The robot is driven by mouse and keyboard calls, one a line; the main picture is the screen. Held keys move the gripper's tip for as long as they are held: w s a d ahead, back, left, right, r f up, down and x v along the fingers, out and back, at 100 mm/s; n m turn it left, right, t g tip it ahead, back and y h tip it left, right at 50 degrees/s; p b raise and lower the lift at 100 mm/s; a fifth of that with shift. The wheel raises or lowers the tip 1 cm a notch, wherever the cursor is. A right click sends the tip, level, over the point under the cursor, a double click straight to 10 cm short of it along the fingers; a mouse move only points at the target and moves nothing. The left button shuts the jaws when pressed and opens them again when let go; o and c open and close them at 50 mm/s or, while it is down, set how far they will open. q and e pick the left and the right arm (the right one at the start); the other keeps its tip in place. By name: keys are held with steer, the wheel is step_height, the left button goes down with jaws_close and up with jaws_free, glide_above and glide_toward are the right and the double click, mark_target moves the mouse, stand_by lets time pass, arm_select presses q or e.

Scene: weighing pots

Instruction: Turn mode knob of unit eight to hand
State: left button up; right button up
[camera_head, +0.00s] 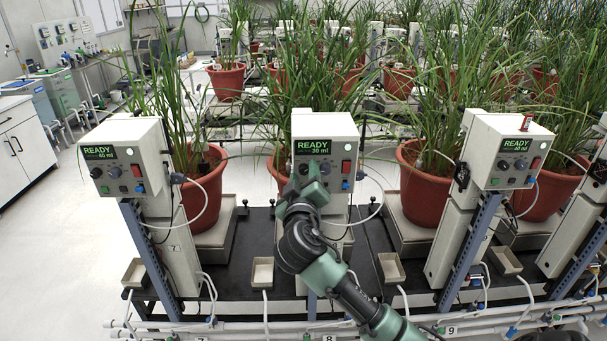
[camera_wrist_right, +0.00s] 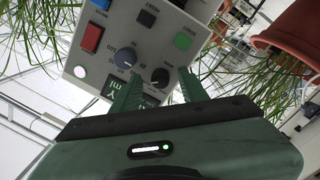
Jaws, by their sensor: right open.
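Unit eight's control box (camera_head: 325,140) is the middle pale box, with a green display reading READY 30 ml. The label 8 (camera_head: 328,337) is on the pipe below. In the wrist view its panel (camera_wrist_right: 115,80) appears upside down. My right gripper (camera_head: 313,172) is open in front of the panel, fingertips (camera_wrist_right: 159,76) either side of the smaller knob in the picture. Contact cannot be told. My left gripper is not in view.
Similar boxes stand left (camera_head: 122,155) and right (camera_head: 507,150). A red button (camera_wrist_right: 92,38) and green button (camera_wrist_right: 182,41) are on unit eight's panel. Potted plants (camera_head: 425,185) stand behind. A cable (camera_head: 380,195) loops from the box's right side. Floor at left is clear.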

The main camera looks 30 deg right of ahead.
jaws_close()
steer(key=shift+n, duration=0.3)
steer(key=n+p, duration=0.2)
steer(key=n, duration=0.2)
steer(key=shift+n+p, duration=0.3)
steer(key=shift+p, duration=0.1)
steer(key=n+p, duration=0.2)
steer(key=n, duration=0.2)
steer(key=shift+n+t, duration=0.3)
steer(key=shift+n, duration=0.1)
steer(key=n+p, duration=0.4)
steer(key=n, duration=0.2)
steer(key=shift+n+t+p, duration=0.3)
steer(key=shift+f+n+y+p, duration=0.1)
steer(key=shift+n+y+p, duration=0.3)
steer(key=shift+n+p, duration=1.3)
steer(key=shift+f+n+b, duration=0.1)
steer(key=shift+n+b, duration=0.25)
steer(key=shift+n, duration=0.25)
